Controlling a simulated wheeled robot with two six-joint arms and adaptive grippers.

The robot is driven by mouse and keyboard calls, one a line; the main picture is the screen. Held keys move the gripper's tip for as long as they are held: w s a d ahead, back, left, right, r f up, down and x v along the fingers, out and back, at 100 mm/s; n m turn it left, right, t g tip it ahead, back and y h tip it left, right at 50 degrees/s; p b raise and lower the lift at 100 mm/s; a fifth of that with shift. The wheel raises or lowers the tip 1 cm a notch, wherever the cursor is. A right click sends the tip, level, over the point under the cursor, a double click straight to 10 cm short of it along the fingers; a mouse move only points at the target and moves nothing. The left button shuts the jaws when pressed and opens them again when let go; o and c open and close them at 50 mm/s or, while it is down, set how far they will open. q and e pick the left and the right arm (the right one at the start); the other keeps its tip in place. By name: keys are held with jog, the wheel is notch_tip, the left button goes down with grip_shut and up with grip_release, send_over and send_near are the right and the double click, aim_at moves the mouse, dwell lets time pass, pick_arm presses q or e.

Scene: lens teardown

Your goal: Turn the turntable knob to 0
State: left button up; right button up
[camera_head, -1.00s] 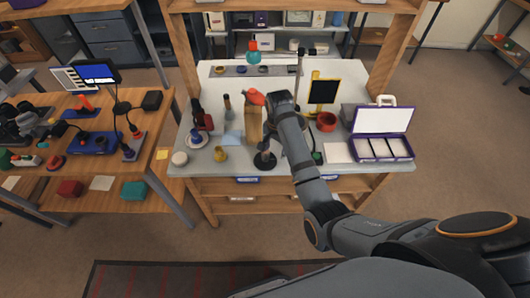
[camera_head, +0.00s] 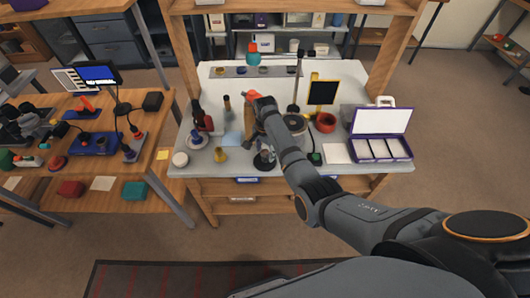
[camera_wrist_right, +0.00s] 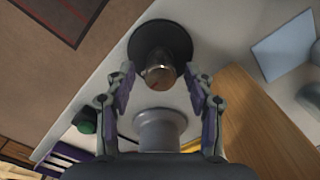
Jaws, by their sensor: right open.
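A metallic, round-topped knob-like part (camera_wrist_right: 160,75) stands on a round black base (camera_wrist_right: 183,38) in the right wrist view. My right gripper (camera_wrist_right: 160,78) is open, with one finger on each side of this part. I cannot tell whether the fingers touch it. In the head view the black base (camera_head: 264,164) sits near the bench's front edge, partly covered by my right gripper (camera_head: 262,145). No scale or 0 mark is readable, so the knob's setting cannot be told. My left gripper is not in view.
A pale grey cylinder (camera_wrist_right: 160,126) stands close below the knob in the wrist view. A green-topped item (camera_head: 315,158) and a purple-edged case (camera_head: 380,149) stand right on the bench.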

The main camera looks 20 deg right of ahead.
jog(key=shift+f, duration=0.65)
jog(key=shift+c, duration=0.3)
